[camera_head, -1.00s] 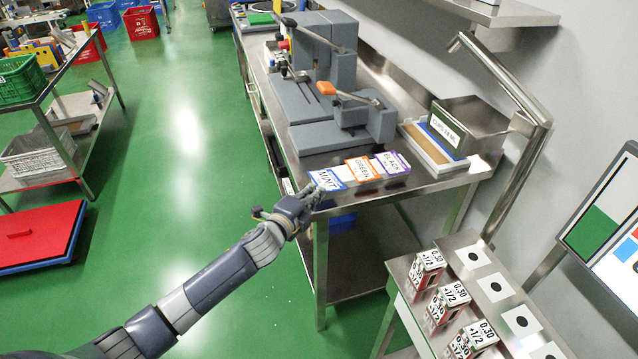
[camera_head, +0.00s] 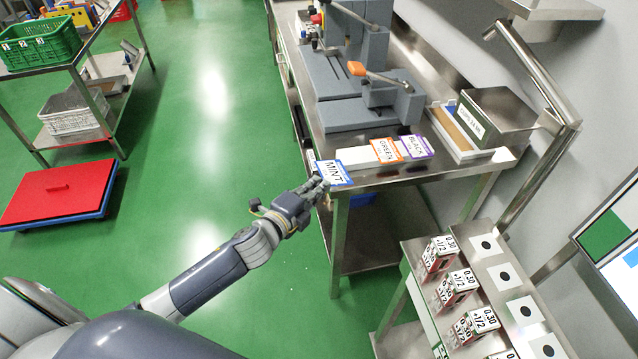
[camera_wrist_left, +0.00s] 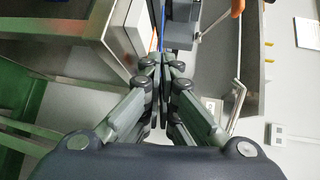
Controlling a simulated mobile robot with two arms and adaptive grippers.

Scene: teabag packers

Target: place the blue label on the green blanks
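The blue-edged label marked MINT (camera_head: 333,173) is in the fingers of my left gripper (camera_head: 321,186), off the table's front-left corner. In the left wrist view the fingers (camera_wrist_left: 162,62) are shut, with a thin blue edge showing between them. A bare white stack of blanks (camera_head: 353,158) lies on the table just behind the label. Beside it, an orange-edged label reading GREEN (camera_head: 386,150) lies on a stack, and a purple-edged label reading BLACK (camera_head: 416,147) lies to its right. I see no green-coloured blanks. My right gripper is not in view.
A grey machine (camera_head: 365,95) with an orange-knobbed lever stands behind the labels. A steel bin (camera_head: 498,112) and tray (camera_head: 460,135) stand to their right. A lower stand (camera_head: 418,262) holds red-and-white boxes (camera_head: 440,253).

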